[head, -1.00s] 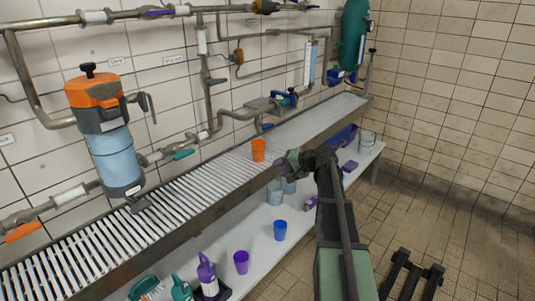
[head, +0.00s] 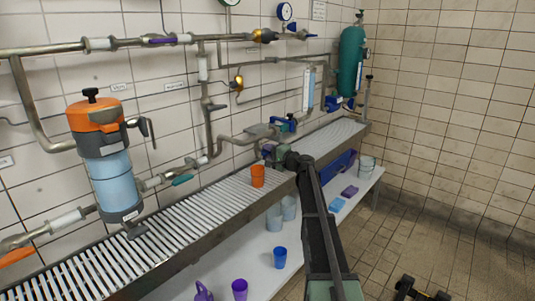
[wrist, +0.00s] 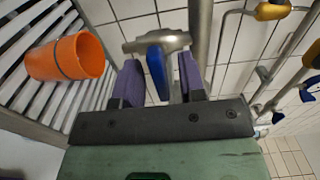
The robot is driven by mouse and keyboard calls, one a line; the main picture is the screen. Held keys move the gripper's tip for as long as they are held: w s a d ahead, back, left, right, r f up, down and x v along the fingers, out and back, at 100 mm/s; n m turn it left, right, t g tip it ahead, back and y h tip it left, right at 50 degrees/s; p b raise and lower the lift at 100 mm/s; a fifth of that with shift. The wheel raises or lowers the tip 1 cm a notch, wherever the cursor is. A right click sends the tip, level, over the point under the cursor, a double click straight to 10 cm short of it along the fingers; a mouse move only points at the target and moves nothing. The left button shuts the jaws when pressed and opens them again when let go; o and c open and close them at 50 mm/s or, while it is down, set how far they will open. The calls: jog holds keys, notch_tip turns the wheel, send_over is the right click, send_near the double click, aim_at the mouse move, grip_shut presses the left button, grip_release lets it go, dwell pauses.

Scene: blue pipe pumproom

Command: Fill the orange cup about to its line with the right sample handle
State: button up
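The orange cup (head: 258,176) stands upright on the slatted grating. A dark line rings it in the wrist view (wrist: 65,58); I cannot tell whether it holds liquid. My gripper (head: 268,153) is just above and right of the cup in the head view. In the wrist view my gripper (wrist: 160,82) is open, with its two purple finger pads apart. A blue handle (wrist: 156,73) on a metal tap shows between the pads, with gaps on both sides. In the head view my gripper largely hides this handle.
A blue-handled valve (head: 283,125) sits on the pipe behind my gripper. A tank with an orange top (head: 95,117) hangs at left. Below the grating, a shelf holds a blue cup (head: 280,257), a purple cup (head: 240,289) and clear beakers. The grating left of the orange cup is clear.

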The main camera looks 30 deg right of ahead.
jog(key=shift+w+a, duration=0.1)
jog(key=shift+w, duration=0.05)
grip_shut()
jog(key=n, duration=0.4)
jog(key=shift+n, duration=0.3)
grip_release()
jog(key=v, duration=1.1)
